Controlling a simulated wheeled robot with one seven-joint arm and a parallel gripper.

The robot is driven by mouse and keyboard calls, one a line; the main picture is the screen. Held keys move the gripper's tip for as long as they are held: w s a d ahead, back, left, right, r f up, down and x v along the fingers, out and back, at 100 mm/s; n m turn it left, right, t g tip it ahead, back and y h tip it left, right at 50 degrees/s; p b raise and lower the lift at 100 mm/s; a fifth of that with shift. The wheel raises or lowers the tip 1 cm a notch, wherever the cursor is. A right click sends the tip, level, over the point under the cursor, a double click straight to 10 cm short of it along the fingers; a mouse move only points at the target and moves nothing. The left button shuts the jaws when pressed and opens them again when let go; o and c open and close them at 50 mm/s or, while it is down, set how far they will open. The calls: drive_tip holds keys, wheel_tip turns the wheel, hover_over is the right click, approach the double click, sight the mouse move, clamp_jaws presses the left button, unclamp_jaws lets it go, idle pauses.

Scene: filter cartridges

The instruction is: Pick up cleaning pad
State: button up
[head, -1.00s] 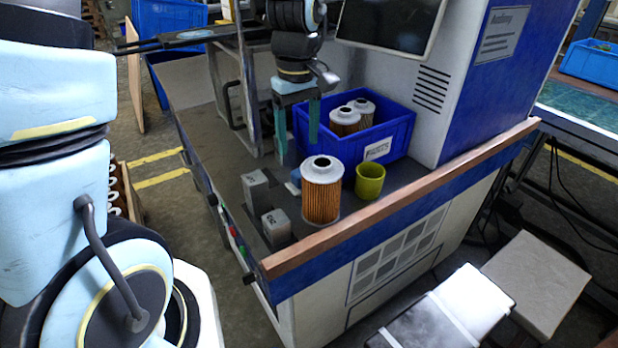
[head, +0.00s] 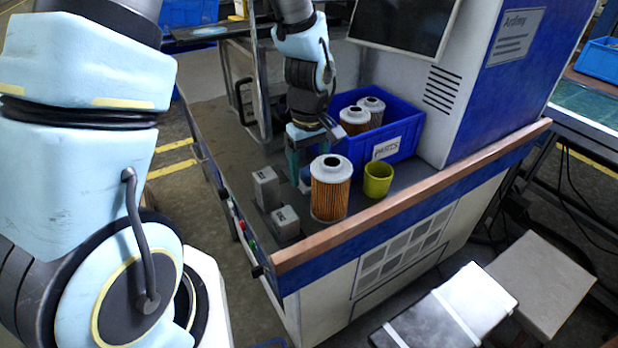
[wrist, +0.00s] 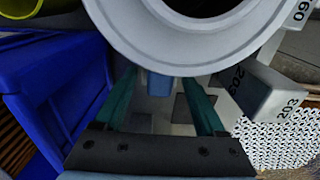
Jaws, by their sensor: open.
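A small blue piece, which looks like the cleaning pad (wrist: 160,85), shows in the wrist view between my fingertips, partly hidden by the filter's top. In the head view it is mostly hidden behind the standing filter cartridge (head: 330,190). My gripper (head: 301,172) points down behind that cartridge, its green fingers spread. In the wrist view my gripper (wrist: 158,92) is open, with a finger on each side of the blue piece. I cannot tell whether either finger touches it.
The cartridge's wide pale rim (wrist: 190,50) crosses the top of the wrist view, close to my fingers. Grey blocks (head: 265,187) stand left of the cartridge. A yellow-green cup (head: 377,180) stands right. A blue bin (head: 408,135) with cartridges is behind. A wooden edge (head: 410,195) borders the bench.

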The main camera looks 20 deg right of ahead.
sight(309, 170)
drive_tip(key=shift+c, duration=0.2)
clamp_jaws()
idle(0.3)
wheel_tip(309, 170, up, 10)
drive_tip(key=shift+r+b, duration=0.1)
drive_tip(key=shift+b, duration=0.7)
drive_tip(key=c, duration=0.7)
unclamp_jaws()
clamp_jaws()
